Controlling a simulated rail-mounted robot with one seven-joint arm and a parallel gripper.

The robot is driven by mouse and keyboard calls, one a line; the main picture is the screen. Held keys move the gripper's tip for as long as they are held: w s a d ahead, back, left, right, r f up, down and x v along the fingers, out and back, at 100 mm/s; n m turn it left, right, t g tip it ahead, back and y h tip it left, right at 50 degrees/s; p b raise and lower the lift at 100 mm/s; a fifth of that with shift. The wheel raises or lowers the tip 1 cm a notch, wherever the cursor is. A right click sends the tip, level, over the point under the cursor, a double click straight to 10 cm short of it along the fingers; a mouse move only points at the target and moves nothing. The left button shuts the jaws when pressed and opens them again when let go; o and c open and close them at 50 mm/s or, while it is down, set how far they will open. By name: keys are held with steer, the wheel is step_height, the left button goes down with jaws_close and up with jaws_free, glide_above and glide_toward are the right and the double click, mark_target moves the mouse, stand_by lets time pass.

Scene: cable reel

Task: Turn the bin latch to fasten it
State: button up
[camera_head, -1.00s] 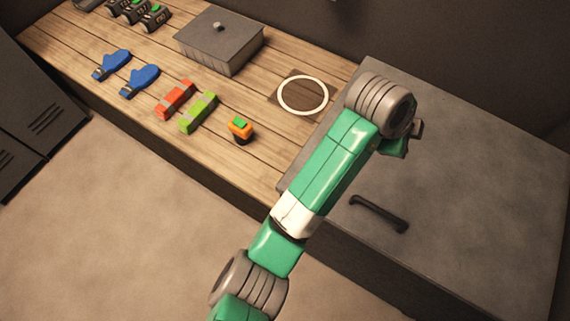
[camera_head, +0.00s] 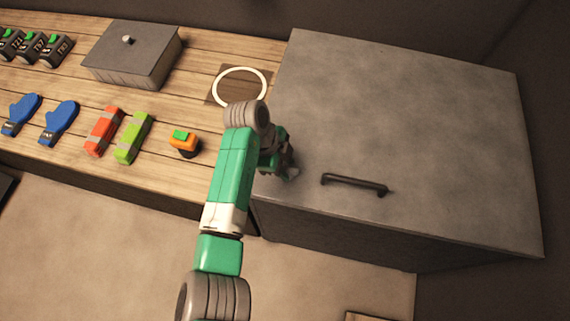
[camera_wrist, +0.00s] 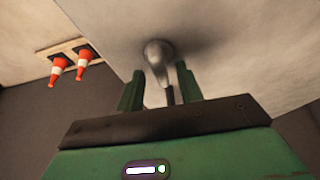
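The bin is the large grey box with a flat lid (camera_head: 400,120) on the right in the head view. A dark bar handle (camera_head: 355,183) is on the lid near its front edge. My gripper (camera_head: 288,172) is at the lid's left front part, left of the handle, mostly hidden by my arm. In the wrist view, a rounded metal knob, seemingly the latch (camera_wrist: 157,55), stands out from a pale grey surface just beyond my gripper (camera_wrist: 160,84). A thin dark piece shows between the fingers. The fingers are apart, with gaps visible; I cannot tell whether they touch it.
A wooden bench left of the bin holds a grey lidded box (camera_head: 133,55), a white ring (camera_head: 239,87), blue gloves (camera_head: 58,122), red (camera_head: 103,131) and green (camera_head: 132,137) blocks and an orange device (camera_head: 184,141). Two orange-white cones (camera_wrist: 84,57) show in the wrist view.

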steer(key=shift+f, duration=0.15)
jaws_close()
steer(key=shift+d+n+p, duration=0.1)
steer(key=shift+n+p, duration=0.2)
steer(key=shift+p, duration=0.15)
steer(key=n+p, duration=0.1)
steer(key=n+t+p, duration=0.1)
steer(key=p, duration=0.1)
steer(key=shift+s+r+n, duration=0.15)
steer(key=shift+r+n, duration=0.15)
steer(key=shift+n, duration=0.1)
steer(key=n+t+p, duration=0.2)
steer(key=n+p, duration=0.3)
steer(key=shift+s, duration=0.1)
steer(key=n+t+p, duration=0.1)
steer(key=n, duration=0.1)
steer(key=n+y+p, duration=0.1)
steer(key=n+p, duration=0.1)
steer(key=shift+d+f+n+t+y, duration=0.1)
steer(key=shift+d+n+t+y, duration=0.05)
steer(key=shift+n+t+y, duration=0.2)
steer(key=shift+s+f+n+t+y+p, duration=0.15)
steer(key=shift+n+y+p, duration=0.4)
steer(key=shift+n, duration=0.65)
steer(key=shift+w+n+t+y+p, duration=0.1)
steer(key=shift+n+y+p, duration=0.2)
steer(key=shift+n+p, duration=0.6)
steer(key=shift+n, duration=0.45)
